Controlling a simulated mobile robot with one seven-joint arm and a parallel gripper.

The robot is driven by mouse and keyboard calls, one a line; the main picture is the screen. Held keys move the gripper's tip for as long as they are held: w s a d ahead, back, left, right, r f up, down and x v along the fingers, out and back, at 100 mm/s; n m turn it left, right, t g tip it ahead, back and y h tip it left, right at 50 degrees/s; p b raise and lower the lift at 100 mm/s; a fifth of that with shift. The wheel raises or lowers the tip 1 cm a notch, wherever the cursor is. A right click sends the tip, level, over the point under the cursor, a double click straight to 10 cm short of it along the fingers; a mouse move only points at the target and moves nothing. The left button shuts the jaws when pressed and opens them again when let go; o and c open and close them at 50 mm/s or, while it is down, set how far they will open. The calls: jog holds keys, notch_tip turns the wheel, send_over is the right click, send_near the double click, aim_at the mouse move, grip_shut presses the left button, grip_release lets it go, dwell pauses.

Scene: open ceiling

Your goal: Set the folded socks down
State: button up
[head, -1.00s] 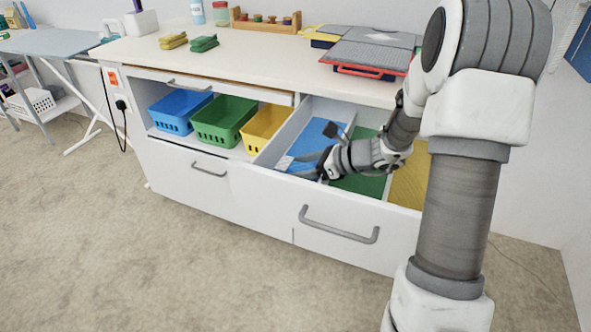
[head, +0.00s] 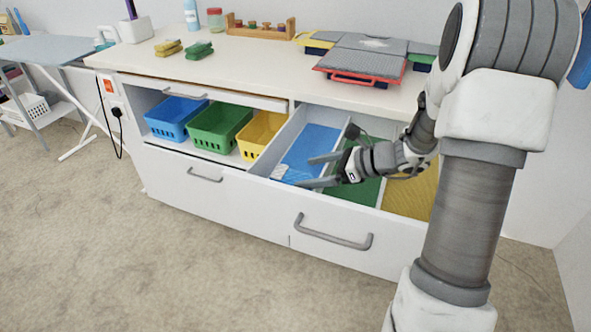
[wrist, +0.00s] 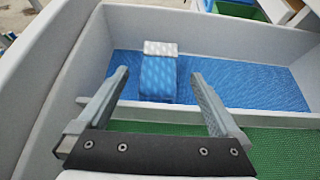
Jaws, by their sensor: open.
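The folded socks, blue with a white end, lie in the blue-lined compartment (head: 322,141) of the open drawer. They show in the wrist view (wrist: 158,80) against that compartment's far wall, and in the head view (head: 281,172) near its front left corner. My gripper (head: 308,172) is open and empty, to the right of the socks in the head view. In the wrist view its two fingers are spread wide on either side of the socks, nearer the camera, with clear gaps between.
The drawer also has green-lined (head: 354,193) and yellow-lined (head: 411,200) compartments, split by low dividers. Blue (head: 172,118), green (head: 219,127) and yellow (head: 262,134) baskets stand left of it. Folded green (head: 198,50) and yellow (head: 168,48) cloths lie on the counter.

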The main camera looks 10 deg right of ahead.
jog(key=p+v, duration=0.1)
jog(key=v, duration=0.5)
jog(key=shift+f, duration=0.1)
jog(key=shift+w, duration=0.1)
